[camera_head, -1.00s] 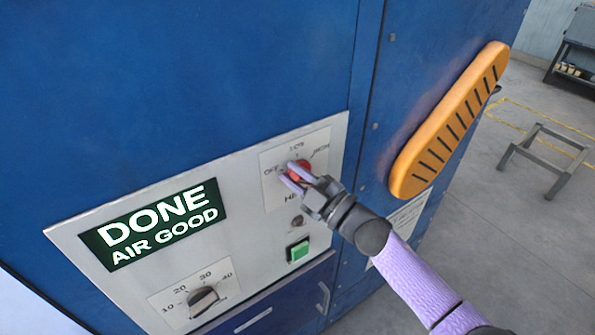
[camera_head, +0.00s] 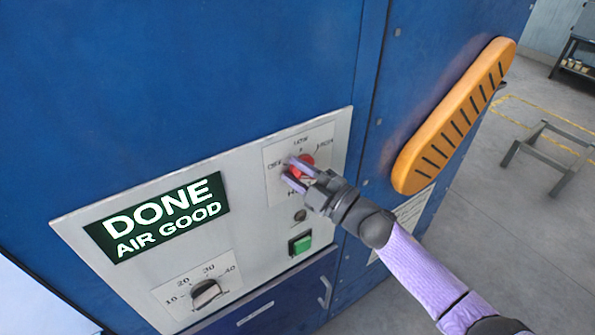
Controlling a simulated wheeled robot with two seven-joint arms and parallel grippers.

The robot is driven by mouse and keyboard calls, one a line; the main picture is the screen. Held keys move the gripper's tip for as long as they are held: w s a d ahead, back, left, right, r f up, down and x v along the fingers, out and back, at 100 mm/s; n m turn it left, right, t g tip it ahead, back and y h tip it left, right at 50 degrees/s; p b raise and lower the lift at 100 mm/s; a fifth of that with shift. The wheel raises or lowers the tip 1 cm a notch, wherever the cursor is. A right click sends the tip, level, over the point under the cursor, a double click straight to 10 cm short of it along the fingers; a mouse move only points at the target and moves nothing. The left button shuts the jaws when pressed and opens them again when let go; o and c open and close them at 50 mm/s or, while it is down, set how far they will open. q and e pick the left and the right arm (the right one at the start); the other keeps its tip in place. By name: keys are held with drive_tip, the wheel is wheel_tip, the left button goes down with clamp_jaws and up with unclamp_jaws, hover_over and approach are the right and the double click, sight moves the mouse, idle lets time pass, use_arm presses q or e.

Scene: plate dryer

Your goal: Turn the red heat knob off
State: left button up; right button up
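The red heat knob (camera_head: 307,159) sits on a white plate marked OFF, LOW and HIGH at the upper right of the metal control panel (camera_head: 255,240). My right gripper (camera_head: 293,173) is at the knob, its two pale fingers apart, with some red showing between them. The upper finger covers part of the knob, so its pointer setting is hard to read. I cannot tell whether the fingers touch it. My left gripper is not in view.
A green-and-white display (camera_head: 158,218) reads DONE, AIR GOOD. Below are a dark timer dial (camera_head: 206,293) and a green button (camera_head: 300,244). An orange slotted handle (camera_head: 452,118) juts out at right. A grey metal stand (camera_head: 548,155) is on the floor beyond.

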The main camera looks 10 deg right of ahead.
drive_tip(key=shift+o, duration=1.1)
drive_tip(key=b+v, duration=0.2)
drive_tip(key=v, duration=0.8)
